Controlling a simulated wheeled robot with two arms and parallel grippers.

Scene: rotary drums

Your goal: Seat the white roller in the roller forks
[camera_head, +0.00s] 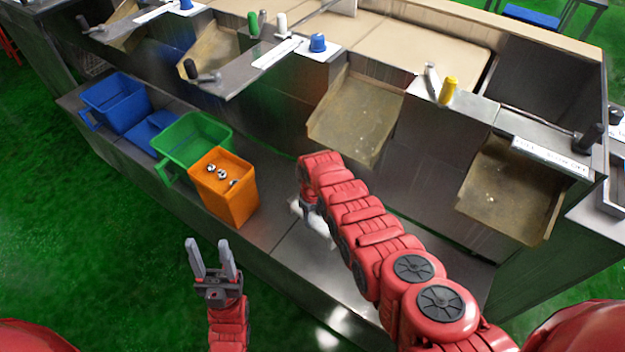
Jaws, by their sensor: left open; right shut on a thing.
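My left gripper (212,244) is open and empty, with its fingers pointing up, in front of the bench's near edge. My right arm reaches over the lower metal shelf, and its gripper (308,206) points down there, partly hidden by its own wrist. It is shut on a white piece that looks like the white roller (320,227), low over or at the shelf. The arm hides part of the roller, and I cannot tell whether it touches the shelf. I cannot make out the roller forks.
An orange bin (224,203) with several small parts, a green bin (193,143) and blue bins (115,101) stand on the shelf (268,232) to the left. Tan chutes (357,117) and a yellow-handled lever (448,90) are behind. Bare shelf lies between the orange bin and my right gripper.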

